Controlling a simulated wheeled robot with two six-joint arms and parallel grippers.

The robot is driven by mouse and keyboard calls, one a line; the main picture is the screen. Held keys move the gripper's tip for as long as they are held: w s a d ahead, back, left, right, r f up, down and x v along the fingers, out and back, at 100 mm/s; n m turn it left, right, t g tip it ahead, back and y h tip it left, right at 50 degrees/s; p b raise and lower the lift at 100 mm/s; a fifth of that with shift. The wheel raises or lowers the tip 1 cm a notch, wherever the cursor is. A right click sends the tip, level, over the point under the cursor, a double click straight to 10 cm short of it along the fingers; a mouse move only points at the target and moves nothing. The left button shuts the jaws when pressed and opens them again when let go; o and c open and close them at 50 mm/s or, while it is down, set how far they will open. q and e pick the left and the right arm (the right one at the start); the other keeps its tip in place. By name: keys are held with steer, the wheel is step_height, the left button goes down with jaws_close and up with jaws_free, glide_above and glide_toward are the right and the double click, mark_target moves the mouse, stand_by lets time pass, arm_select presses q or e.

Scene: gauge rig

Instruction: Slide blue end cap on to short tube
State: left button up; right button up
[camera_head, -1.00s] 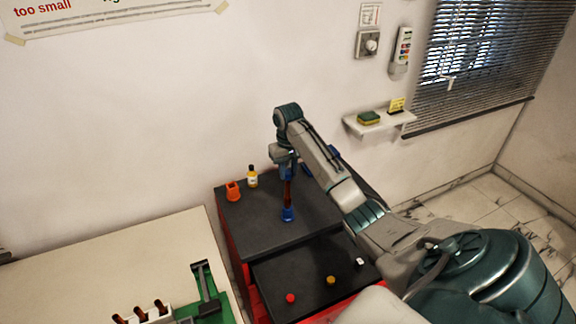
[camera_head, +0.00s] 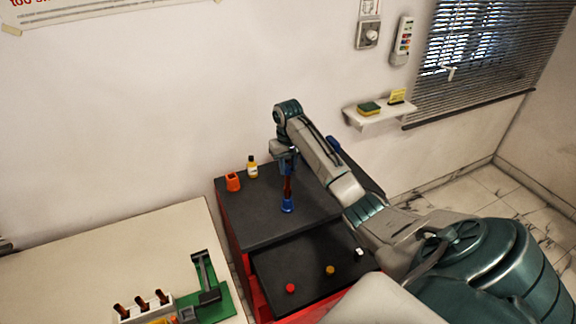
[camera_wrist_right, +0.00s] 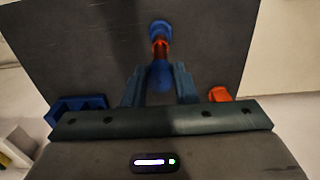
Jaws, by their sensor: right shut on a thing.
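My right gripper (camera_head: 285,163) points down over the black top of the red cabinet. In the wrist view its fingers (camera_wrist_right: 160,88) are shut on the blue end cap (camera_wrist_right: 160,77). The short reddish-brown tube (camera_head: 288,187) stands upright directly below, its foot in a blue holder (camera_head: 287,206). In the wrist view the tube (camera_wrist_right: 160,47) lines up with the cap, and the blue holder (camera_wrist_right: 160,29) shows beyond. Cap and tube appear to meet, but I cannot tell how far the cap is on. My left gripper is not in view.
An orange block (camera_head: 233,182) and a small yellow bottle (camera_head: 252,167) stand at the cabinet's back left. An open drawer (camera_head: 310,265) holds red, yellow and white pieces. A cream table (camera_head: 120,240) with a green fixture and a tube rack is at left.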

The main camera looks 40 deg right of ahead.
steer(key=shift+f, duration=0.8)
stand_by(0.4)
steer(key=o, duration=1)
steer(key=shift+o, duration=0.2)
steer(key=shift+r, duration=0.1)
